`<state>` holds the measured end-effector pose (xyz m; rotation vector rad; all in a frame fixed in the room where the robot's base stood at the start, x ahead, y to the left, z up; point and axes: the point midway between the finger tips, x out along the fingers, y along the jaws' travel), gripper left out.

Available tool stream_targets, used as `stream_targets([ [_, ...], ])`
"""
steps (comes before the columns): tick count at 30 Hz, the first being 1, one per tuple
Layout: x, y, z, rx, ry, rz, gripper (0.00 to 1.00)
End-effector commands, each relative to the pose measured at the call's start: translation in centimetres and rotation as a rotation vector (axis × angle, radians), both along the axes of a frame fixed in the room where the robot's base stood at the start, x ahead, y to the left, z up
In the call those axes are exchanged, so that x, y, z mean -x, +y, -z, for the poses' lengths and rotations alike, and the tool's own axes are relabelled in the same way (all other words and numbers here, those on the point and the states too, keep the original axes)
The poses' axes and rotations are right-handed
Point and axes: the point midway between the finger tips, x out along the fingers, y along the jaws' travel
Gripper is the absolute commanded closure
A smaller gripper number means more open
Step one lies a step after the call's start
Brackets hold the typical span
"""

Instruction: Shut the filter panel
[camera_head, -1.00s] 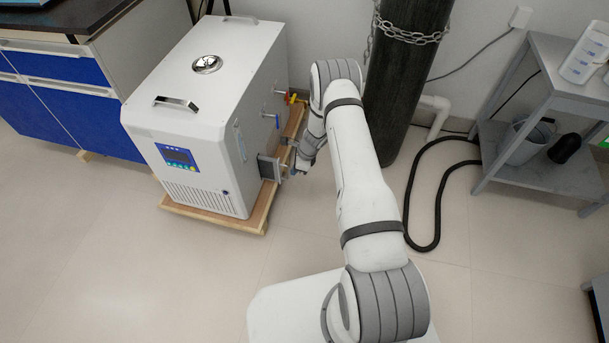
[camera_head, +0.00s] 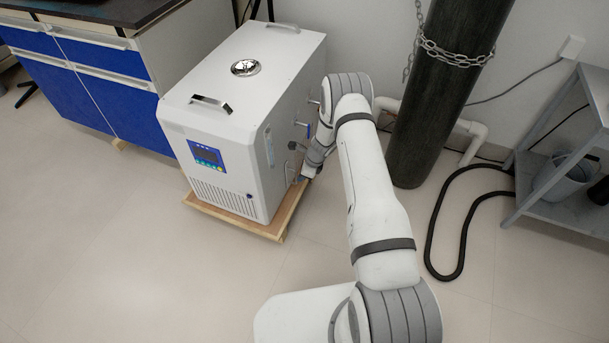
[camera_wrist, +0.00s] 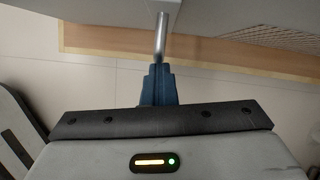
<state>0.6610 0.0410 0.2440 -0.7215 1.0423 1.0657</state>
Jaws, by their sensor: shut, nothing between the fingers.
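The white machine (camera_head: 225,130) stands on a wooden base. On its right side a light filter panel (camera_head: 290,172) appears to lie close to the side wall, with a slatted area there partly hidden by my arm. Whether it sits fully flush I cannot tell. My gripper (camera_head: 304,174) is at that side, low down, beside the panel. In the wrist view my dark blue fingers (camera_wrist: 157,84) are shut together and empty. A metal rod (camera_wrist: 161,36) stands just beyond the fingertips, against a pale surface; whether they touch it is unclear.
A dark gas cylinder (camera_head: 440,100) with a chain stands behind my arm. A black hose (camera_head: 430,235) and grey shelf (camera_head: 560,180) are at right. The floor in front is clear.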

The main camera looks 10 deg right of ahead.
Motion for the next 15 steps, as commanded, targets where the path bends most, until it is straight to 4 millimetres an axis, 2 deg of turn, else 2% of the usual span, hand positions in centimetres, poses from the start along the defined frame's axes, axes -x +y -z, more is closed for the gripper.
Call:
stream_targets([
  [2,-0.6,0.0,-0.3,-0.001,-0.014,0.001,1.00],
  [8,0.6,-3.5,-0.2,-0.001,-0.007,0.001,1.00],
  [10,0.8,-4.2,-2.5,-0.001,-0.009,0.000,1.00],
  [15,1.5,-5.6,-6.1,0.000,-0.005,0.001,1.00],
])
